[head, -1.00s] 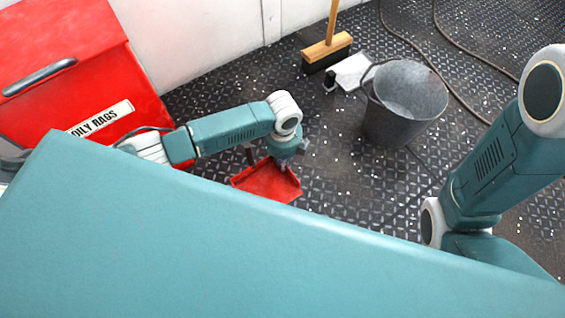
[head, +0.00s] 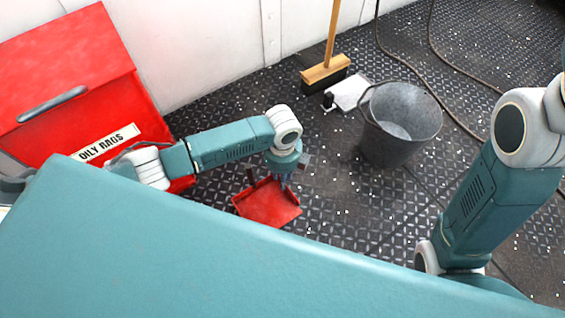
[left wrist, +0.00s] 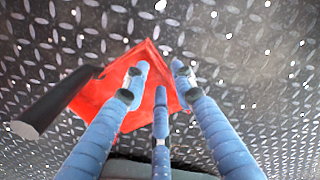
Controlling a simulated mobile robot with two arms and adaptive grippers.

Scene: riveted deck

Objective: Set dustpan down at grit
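The red dustpan (head: 266,204) lies on the dark deck below my left gripper, apparently flat. It also shows in the left wrist view (left wrist: 150,60), with its dark handle (left wrist: 55,100) sticking out to the left, outside the fingers. My left gripper (head: 283,184) is just above the pan's far right side. Its three blue fingers (left wrist: 160,85) are spread apart with nothing visible between them. Pale grit (head: 337,186) is scattered over the deck around the pan. My right arm is at the right, and its gripper is hidden behind my teal body.
A grey bucket (head: 400,122) stands right of the dustpan. Beyond it are a broom (head: 326,72) and a white scoop-like item (head: 349,92). A red oily-rags bin (head: 75,85) stands at left. A cable (head: 395,48) runs behind the bucket.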

